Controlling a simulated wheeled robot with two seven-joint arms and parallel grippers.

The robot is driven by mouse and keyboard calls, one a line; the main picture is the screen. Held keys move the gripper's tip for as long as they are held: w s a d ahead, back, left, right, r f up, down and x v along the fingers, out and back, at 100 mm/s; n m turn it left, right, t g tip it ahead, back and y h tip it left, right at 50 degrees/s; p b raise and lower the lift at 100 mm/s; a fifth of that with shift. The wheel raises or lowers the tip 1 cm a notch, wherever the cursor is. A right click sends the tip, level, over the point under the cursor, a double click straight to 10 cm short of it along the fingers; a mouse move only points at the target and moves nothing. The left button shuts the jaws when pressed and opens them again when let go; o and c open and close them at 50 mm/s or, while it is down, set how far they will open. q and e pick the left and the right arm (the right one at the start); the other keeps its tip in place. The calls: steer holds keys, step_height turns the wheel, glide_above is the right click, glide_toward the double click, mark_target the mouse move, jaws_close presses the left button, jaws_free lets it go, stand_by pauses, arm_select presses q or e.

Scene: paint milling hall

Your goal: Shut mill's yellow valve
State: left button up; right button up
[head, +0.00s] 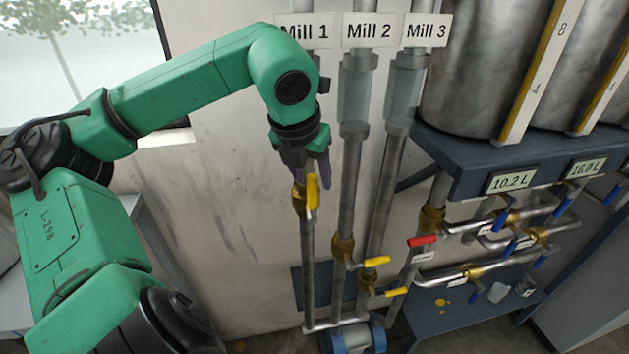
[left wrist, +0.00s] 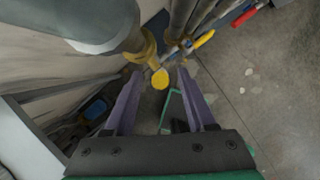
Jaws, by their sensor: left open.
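The Mill 1 pipe carries a brass valve (head: 299,201) with a yellow handle (head: 312,192), which points along the upright pipe. My left gripper (head: 314,172) is open just above this handle, pointing down. In the left wrist view the round end of the yellow handle (left wrist: 160,79) shows between the two purple fingers of my left gripper (left wrist: 160,71), with gaps on both sides. The Mill 2 yellow handle (head: 376,261) and the Mill 3 yellow handle (head: 396,292) stick out crosswise to their pipes. My right gripper is not in view.
The Mill 1 sign (head: 304,31) hangs above its pipe. A red handle (head: 422,241) and several blue handles are on pipes to the right, below a dark shelf (head: 455,165) with steel tanks. A blue pump (head: 352,338) stands below. The wall left of Mill 1 is clear.

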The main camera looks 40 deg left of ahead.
mark_target(315, 188)
arm_select(q)
steer(key=x, duration=0.4)
steer(key=shift+f, duration=0.25)
jaws_close()
steer(key=shift+r, duration=0.1)
stand_by(1.0)
